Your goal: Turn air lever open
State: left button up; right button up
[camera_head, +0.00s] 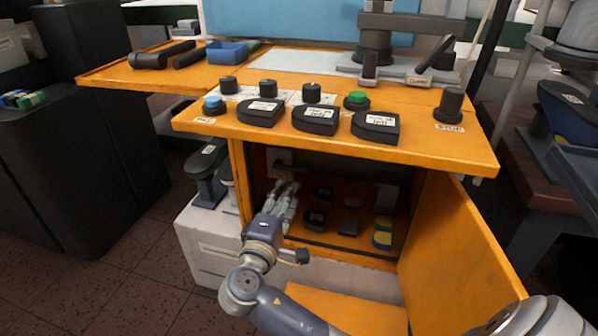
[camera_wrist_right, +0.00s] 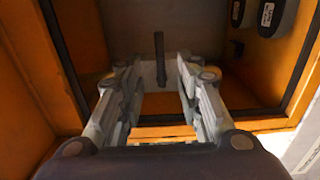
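My right gripper (camera_head: 287,188) reaches into the open orange cabinet (camera_head: 238,170) under the bench top, near its left side. In the right wrist view my right gripper (camera_wrist_right: 166,78) is open, its two fingers wide apart. A thin dark lever (camera_wrist_right: 160,58) shows in the gap between the fingers. It looks upright in that view, and I see no finger touching it. I take it to be the air lever; no label on it can be read. In the head view I cannot clearly make out the lever behind the gripper. My left gripper is not in view.
The open orange door (camera_head: 455,250) stands to the right of the cabinet. Dark shoe lasts and a yellow-marked piece (camera_head: 382,236) are inside. Knobs, a green button (camera_head: 357,100) and labelled dark lasts (camera_head: 316,120) are on the bench top above. A white box (camera_head: 208,245) stands at the lower left.

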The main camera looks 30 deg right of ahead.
aim_at(299, 172)
jog(key=b+x, duration=0.2)
jog(key=x, duration=0.7)
jog(key=shift+d, duration=0.1)
jog(key=shift+c, duration=0.4)
grip_shut()
